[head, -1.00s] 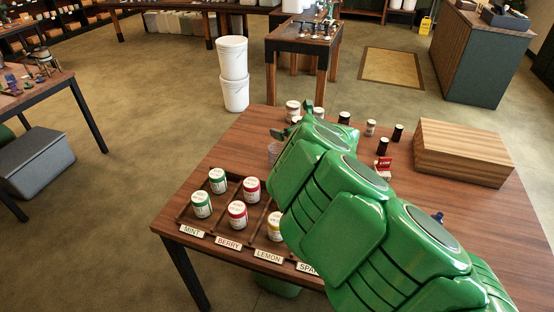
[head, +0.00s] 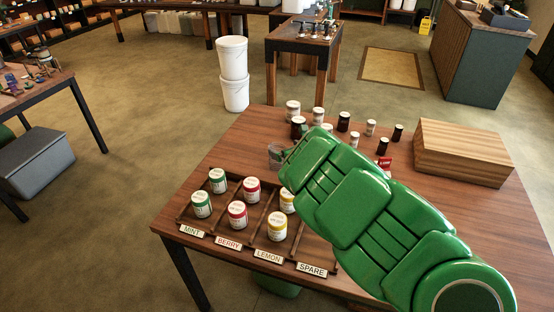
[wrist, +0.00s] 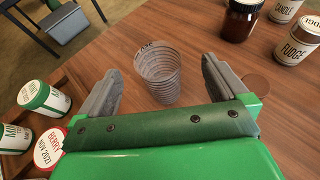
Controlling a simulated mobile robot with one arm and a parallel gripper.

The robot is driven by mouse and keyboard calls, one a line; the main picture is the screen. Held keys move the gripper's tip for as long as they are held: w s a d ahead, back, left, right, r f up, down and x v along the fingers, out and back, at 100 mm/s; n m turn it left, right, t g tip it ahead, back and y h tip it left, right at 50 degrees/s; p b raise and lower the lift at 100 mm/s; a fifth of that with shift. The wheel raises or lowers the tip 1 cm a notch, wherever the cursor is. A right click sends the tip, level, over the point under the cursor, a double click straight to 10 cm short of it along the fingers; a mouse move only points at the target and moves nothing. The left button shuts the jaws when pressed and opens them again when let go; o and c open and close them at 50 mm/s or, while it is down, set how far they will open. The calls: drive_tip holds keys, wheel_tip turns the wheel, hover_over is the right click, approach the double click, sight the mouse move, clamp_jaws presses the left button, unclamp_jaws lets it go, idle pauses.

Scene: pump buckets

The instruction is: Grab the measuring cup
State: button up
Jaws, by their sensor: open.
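The measuring cup (wrist: 158,75) is clear with marking lines and stands on the wooden table. In the wrist view it sits between the two grey fingers of my gripper (wrist: 160,85), a little beyond the palm, with visible gaps on both sides. The fingers are spread apart and hold nothing. In the head view the cup (head: 274,155) shows just left of the end of my green arm, which hides part of it. The fingers are hidden in that view.
A divided tray (head: 183,212) with mint, berry and lemon jars lies at the table's front left. Several jars (head: 299,127) stand behind the cup, including a fudge jar (wrist: 298,42). A wooden box (head: 462,152) is at the right. Bare tabletop (head: 232,150) lies left of the cup.

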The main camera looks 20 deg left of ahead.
sight(273, 145)
drive_tip(key=shift+s+f+x, duration=0.1)
drive_tip(key=shift+x, duration=0.7)
drive_tip(key=shift+s+f+x, duration=0.1)
drive_tip(key=shift+f+x, duration=0.05)
drive_tip(key=shift+x, duration=0.7)
drive_tip(key=shift+s+f+x, duration=0.1)
drive_tip(key=shift+s+x, duration=0.05)
drive_tip(key=shift+x, duration=1.55)
drive_tip(key=shift+r, duration=0.15)
drive_tip(key=c, duration=1.3)
